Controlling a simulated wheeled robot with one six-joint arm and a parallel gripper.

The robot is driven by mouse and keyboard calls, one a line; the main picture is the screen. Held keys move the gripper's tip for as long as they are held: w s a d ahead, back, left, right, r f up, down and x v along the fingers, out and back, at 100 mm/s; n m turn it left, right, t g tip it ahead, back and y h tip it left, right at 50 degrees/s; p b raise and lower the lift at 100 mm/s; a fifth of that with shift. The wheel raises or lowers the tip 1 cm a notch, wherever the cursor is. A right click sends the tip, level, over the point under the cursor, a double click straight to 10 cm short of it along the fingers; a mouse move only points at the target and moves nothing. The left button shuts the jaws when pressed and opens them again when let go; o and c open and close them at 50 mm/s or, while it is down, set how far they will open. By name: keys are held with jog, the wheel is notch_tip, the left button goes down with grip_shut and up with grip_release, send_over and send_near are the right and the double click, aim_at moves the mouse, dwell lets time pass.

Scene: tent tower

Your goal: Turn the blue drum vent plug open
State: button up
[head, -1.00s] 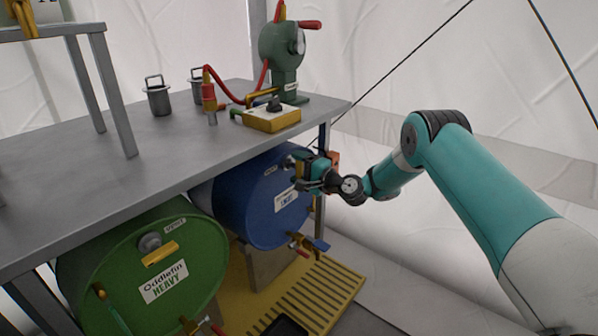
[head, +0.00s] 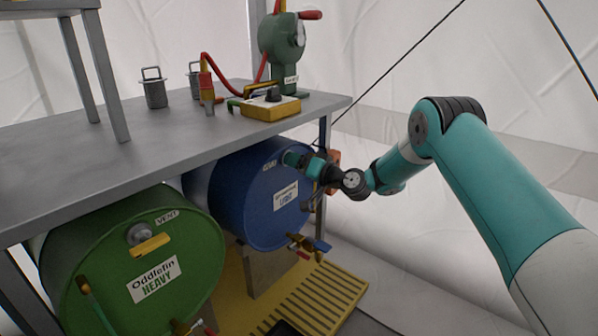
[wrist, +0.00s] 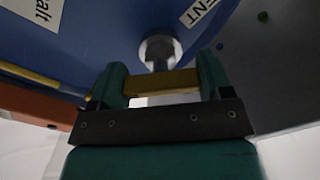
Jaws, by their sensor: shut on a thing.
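The blue drum (head: 228,190) lies on its side under the bench, its labelled end facing out. My gripper (head: 297,160) is at the upper right of that end. In the wrist view the round silver vent plug (wrist: 158,50) stands out from the blue face beside a VENT label. Its yellow handle bar (wrist: 160,83) spans between my two green fingers (wrist: 162,78), which are shut on it. In the head view my gripper hides the plug.
A green drum (head: 95,260) with its own vent plug (head: 140,234) lies to the left. The bench top (head: 70,160) is close above the gripper. A brass tap (head: 302,244) juts from the blue drum's lower end. Open floor lies to the right.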

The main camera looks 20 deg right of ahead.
jog(key=shift+d+f+n+b, duration=0.1)
jog(key=shift+d+n+b, duration=0.1)
jog(key=shift+n+b, duration=1.65)
jog(key=shift+n, duration=0.35)
jog(key=o, duration=0.9)
jog(key=shift+a, duration=0.1)
jog(key=v, duration=1.7)
jog(key=shift+s+b, duration=0.15)
jog(key=shift+b, duration=0.25)
